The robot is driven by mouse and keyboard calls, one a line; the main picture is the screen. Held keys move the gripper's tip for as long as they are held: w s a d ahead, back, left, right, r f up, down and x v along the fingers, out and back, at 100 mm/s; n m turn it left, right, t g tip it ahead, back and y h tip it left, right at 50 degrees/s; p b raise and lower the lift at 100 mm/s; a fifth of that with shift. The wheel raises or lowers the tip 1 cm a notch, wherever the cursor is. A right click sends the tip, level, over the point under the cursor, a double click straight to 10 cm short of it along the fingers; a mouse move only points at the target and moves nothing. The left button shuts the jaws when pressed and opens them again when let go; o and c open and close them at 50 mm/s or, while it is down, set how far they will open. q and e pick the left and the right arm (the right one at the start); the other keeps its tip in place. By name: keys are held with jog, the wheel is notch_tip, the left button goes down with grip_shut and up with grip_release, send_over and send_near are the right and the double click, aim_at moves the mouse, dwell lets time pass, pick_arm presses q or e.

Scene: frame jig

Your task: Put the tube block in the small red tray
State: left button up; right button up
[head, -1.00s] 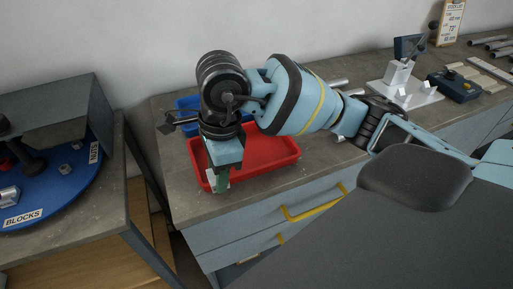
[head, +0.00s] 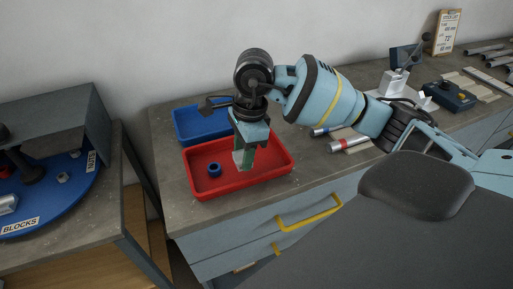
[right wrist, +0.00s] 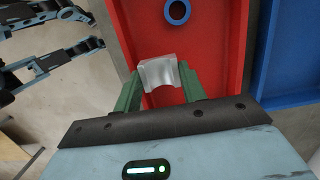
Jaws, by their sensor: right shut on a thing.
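My right gripper (head: 243,156) is over the small red tray (head: 207,191), pointing down. In the right wrist view its green fingers (right wrist: 163,88) are shut on the tube block (right wrist: 158,73), a light grey block with a curved hollow. The block also shows in the head view (head: 238,157), partly hidden by the fingers. It is over the right-middle part of the tray; I cannot tell whether it touches the tray floor. The red tray also shows in the right wrist view (right wrist: 215,50). My left gripper does not show in the head view.
A blue ring (head: 214,169) lies in the red tray, left of the block. A blue tray (head: 190,134) stands behind the red one. Tubes (head: 350,143) lie to the right on the bench. A blue turntable (head: 62,200) marked BLOCKS stands on the left bench.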

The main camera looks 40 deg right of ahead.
send_over(256, 159)
jog(key=shift+s+a+f, duration=0.2)
jog(key=shift+a, duration=0.1)
jog(key=f, duration=0.2)
jog(key=shift+w+d+f+p, duration=0.1)
jog(key=shift+d+f+p, duration=0.25)
jog(key=shift+f, duration=0.45)
jog(key=shift+f, duration=0.15)
jog(key=o, duration=1)
jog(key=r, duration=0.4)
jog(key=d+r, duration=0.1)
jog(key=r, duration=0.7)
jog(key=shift+d+r, duration=0.1)
jog(key=shift+d, duration=0.25)
